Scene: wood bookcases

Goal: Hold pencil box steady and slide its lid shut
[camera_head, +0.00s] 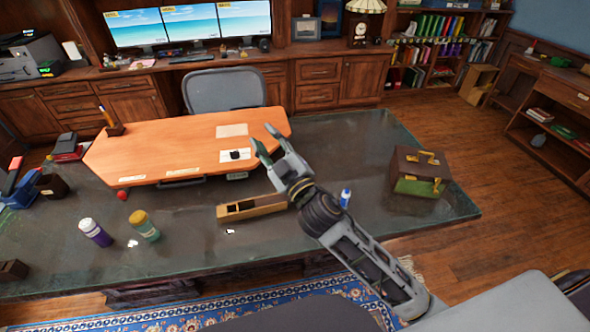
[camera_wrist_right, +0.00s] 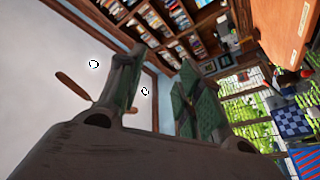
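The wooden pencil box (camera_head: 232,215) lies on the dark glass-topped table in the head view. Its left part shows an open hollow; its right end is partly hidden by my right arm. I cannot tell the lid apart clearly. My right gripper (camera_head: 267,146) is raised above and beyond the box, with its fingers apart and empty. In the right wrist view, the gripper (camera_wrist_right: 160,95) also shows parted green-grey fingers with nothing between them. The box is not visible in that view. My left gripper is in neither view.
An orange-topped desk section (camera_head: 170,145) stands behind the box. A purple bottle (camera_head: 95,232) and a yellow-capped bottle (camera_head: 144,226) stand to the left. The dark tabletop (camera_head: 190,260) is clear in front.

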